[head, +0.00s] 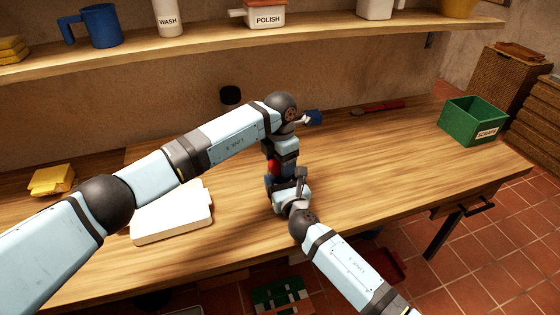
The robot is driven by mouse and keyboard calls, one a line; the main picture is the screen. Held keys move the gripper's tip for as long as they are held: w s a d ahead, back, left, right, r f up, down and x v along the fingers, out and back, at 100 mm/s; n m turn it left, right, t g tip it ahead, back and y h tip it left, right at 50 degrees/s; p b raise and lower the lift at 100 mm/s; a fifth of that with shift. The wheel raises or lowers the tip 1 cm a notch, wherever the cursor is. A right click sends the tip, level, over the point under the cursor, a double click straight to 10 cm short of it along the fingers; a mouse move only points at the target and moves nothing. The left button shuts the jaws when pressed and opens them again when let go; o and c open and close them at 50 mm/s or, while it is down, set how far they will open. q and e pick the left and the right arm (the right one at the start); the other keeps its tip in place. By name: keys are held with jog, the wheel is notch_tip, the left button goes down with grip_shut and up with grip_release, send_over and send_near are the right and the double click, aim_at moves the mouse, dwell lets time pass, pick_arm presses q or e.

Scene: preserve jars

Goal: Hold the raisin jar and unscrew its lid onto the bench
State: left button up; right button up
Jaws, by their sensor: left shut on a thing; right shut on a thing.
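My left gripper (280,161) points down over the middle of the bench (370,180), with its arm arching in from the left. My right gripper (284,186) reaches in low from the front right, just below it. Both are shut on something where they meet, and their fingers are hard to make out. A small red patch (272,168) shows between them, seemingly part of the raisin jar or its lid. The rest of the jar is hidden by my grippers and wrists. From their positions, the left appears to be on the lid and the right on the jar.
A white board (172,218) and yellow cloth (52,179) lie at left. Behind my grippers are a small blue item (313,117) and a red-handled tool (378,108). A green scraps bin (470,120) stands at right. The bench right of my grippers is clear.

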pick_arm(q)
jog(key=n, duration=0.8)
jog(key=shift+r, duration=0.15)
jog(key=shift+r, duration=0.95)
jog(key=shift+r, duration=2)
pick_arm(e)
jog(key=o, duration=1.7)
